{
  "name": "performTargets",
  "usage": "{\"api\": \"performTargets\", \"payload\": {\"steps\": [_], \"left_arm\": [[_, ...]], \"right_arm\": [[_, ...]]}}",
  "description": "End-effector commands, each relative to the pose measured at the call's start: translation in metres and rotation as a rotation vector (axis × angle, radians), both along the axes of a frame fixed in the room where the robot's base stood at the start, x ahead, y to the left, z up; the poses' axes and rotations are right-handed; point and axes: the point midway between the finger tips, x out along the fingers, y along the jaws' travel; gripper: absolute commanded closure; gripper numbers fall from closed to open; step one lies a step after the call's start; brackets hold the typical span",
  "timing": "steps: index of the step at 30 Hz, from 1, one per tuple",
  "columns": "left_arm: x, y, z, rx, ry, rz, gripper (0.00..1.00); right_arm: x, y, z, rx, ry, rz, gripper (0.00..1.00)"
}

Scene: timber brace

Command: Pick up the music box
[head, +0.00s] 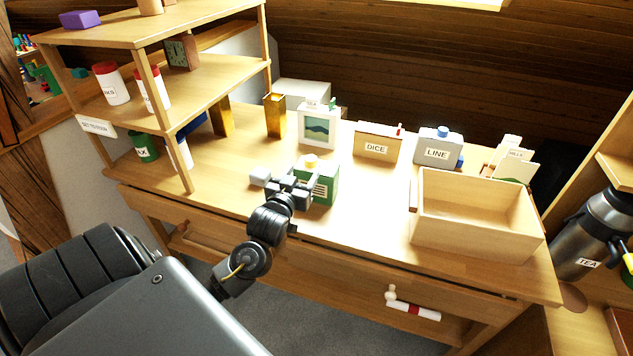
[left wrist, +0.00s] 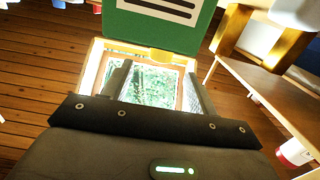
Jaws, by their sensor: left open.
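No thing is labelled as a music box. A green box (head: 325,186) with a pale striped panel and a yellow knob on top stands on the workbench; I cannot tell for sure that it is the music box. My left gripper (head: 292,187) is in front of it and to its left, partly covering it. In the left wrist view the green box (left wrist: 160,22) is at the top, beyond the fingers, with its yellow knob hanging downward in the picture. The left gripper (left wrist: 158,80) is open with nothing held between its fingers. My right gripper is not in view.
Behind stand a framed picture (head: 318,128), a DICE box (head: 378,143) and a LINE container (head: 437,148). An open wooden tray (head: 470,238) is at the right. A shelf unit (head: 160,95) rises at the left. The bench (head: 375,210) is clear between green box and tray.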

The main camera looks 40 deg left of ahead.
Motion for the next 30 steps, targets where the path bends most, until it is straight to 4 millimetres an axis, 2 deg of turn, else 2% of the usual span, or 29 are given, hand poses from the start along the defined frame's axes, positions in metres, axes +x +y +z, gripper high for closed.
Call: {"api": "performTargets", "payload": {"steps": [6, 16, 24, 30], "left_arm": [[0.032, 0.012, 0.000, 0.002, 0.001, 0.001, 0.42], [0.046, 0.017, -0.001, 0.001, 0.003, 0.000, 0.42], [0.082, 0.031, -0.001, 0.002, 0.002, 0.000, 0.42], [0.091, 0.034, -0.004, 0.000, 0.003, -0.001, 0.42]], "right_arm": [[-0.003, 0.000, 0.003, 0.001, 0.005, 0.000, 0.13], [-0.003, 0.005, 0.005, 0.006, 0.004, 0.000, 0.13], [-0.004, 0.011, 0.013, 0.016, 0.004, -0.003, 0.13], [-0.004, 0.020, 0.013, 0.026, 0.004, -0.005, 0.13]]}}
